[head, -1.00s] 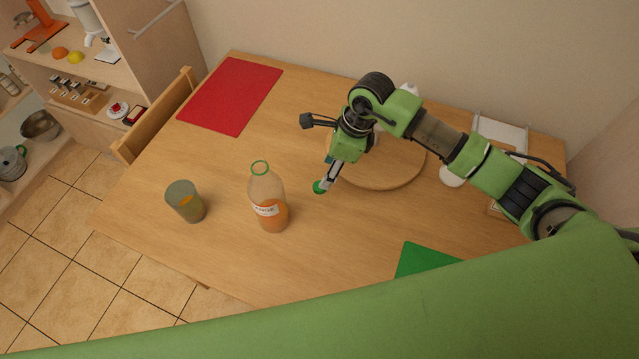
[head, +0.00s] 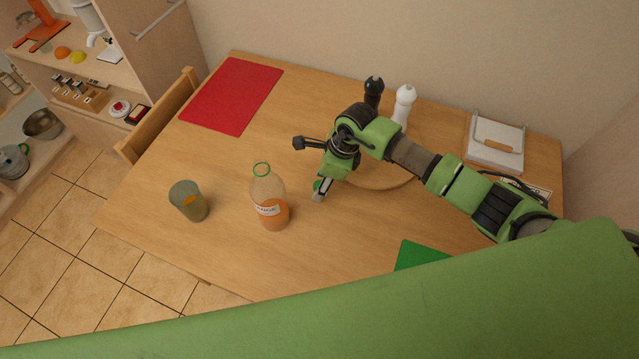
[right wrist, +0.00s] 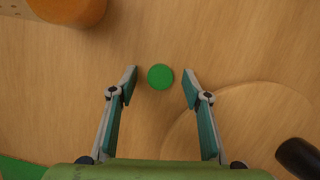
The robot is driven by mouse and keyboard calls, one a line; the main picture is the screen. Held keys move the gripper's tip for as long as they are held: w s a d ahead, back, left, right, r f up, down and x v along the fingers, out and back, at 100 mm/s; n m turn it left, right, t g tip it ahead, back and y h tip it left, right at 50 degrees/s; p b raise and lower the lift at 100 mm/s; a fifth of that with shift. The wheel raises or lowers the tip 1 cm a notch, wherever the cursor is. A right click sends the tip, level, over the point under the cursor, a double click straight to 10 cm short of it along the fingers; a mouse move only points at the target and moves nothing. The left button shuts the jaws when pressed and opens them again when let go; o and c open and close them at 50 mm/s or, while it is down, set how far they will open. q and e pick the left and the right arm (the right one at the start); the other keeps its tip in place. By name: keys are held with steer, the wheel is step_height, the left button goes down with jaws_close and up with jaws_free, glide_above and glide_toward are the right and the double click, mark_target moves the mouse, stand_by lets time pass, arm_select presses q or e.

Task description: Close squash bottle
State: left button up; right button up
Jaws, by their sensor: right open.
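The squash bottle (head: 268,197), clear with orange squash and a label, stands upright on the table in the head view; its green-rimmed mouth is open. Its orange lower part (right wrist: 68,8) shows at the top left of the right wrist view. The green cap (right wrist: 160,77) lies on the table between the fingertips of my right gripper (right wrist: 160,88), not touching either finger. In the head view the cap (head: 317,186) is partly hidden by my right gripper (head: 319,192), which is open, to the right of the bottle. My left gripper is not in view.
A round wooden board (right wrist: 240,125) lies beside the right gripper. Black (head: 373,92) and white (head: 404,104) mills stand behind it. A red mat (head: 232,95) and green mat (head: 418,255) lie on the table.

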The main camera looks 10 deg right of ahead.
steer(key=c, duration=0.7)
steer(key=shift+c, duration=0.2)
arm_select(q)
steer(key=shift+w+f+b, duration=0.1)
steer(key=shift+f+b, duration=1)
steer(key=shift+b, duration=0.05)
arm_select(e)
step_height(320, 180, up, 10)
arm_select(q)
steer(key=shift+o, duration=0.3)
